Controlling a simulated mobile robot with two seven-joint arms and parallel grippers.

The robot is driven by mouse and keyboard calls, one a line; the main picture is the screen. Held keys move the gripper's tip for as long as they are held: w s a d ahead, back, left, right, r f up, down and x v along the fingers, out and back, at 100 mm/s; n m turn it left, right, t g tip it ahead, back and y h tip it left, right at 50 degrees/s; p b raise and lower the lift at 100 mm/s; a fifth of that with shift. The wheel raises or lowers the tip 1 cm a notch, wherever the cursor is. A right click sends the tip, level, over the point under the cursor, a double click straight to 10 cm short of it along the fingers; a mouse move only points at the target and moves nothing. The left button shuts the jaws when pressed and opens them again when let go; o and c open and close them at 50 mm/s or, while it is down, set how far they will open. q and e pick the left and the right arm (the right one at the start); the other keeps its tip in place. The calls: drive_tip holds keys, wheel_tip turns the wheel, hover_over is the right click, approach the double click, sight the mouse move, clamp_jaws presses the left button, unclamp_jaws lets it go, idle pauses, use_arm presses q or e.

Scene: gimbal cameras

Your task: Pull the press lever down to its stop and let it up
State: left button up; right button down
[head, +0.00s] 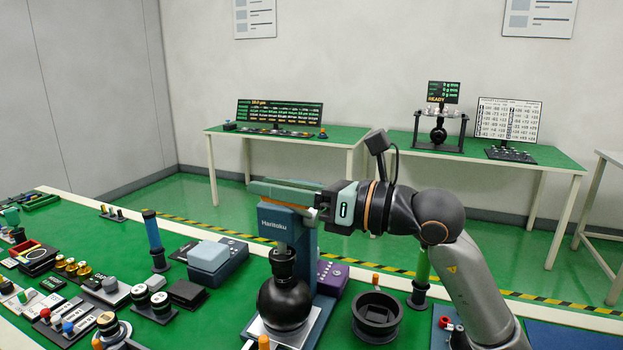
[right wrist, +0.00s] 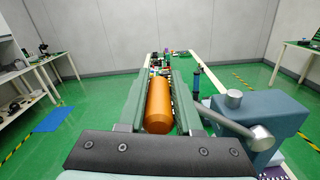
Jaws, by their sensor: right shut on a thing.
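The press (head: 273,224) is a blue-grey column marked "Hantoku" on the green bench. Its head also shows at the right in the right wrist view (right wrist: 258,112), with a bent grey metal lever arm (right wrist: 229,122) on it. The lever's orange grip (right wrist: 158,105) lies between the two fingers of my right gripper (right wrist: 155,95), which is shut on it. In the head view my right gripper (head: 300,194) is at the height of the press top and hides most of the lever. A black ball-shaped body (head: 284,302) stands under the ram. My left gripper is out of view.
A dark ring-shaped holder (head: 377,317) and a purple box (head: 331,277) stand right of the press. A grey-blue box (head: 217,260), a blue-handled tool (head: 154,238) and several small parts crowd the bench to the left. Two side tables with displays stand behind.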

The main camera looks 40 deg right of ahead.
drive_tip(key=shift+a+f, duration=0.15)
drive_tip(key=shift+f, duration=0.35)
drive_tip(key=shift+w+d+r+p, duration=0.2)
drive_tip(key=shift+d+r+p, duration=0.2)
drive_tip(key=shift+r, duration=0.15)
drive_tip(key=shift+w+d+r+p, duration=0.15)
drive_tip(key=shift+d+r+p, duration=0.15)
drive_tip(key=shift+r, duration=0.2)
drive_tip(key=shift+w+d, duration=0.1)
drive_tip(key=shift+d, duration=0.1)
drive_tip(key=shift+r, duration=0.1)
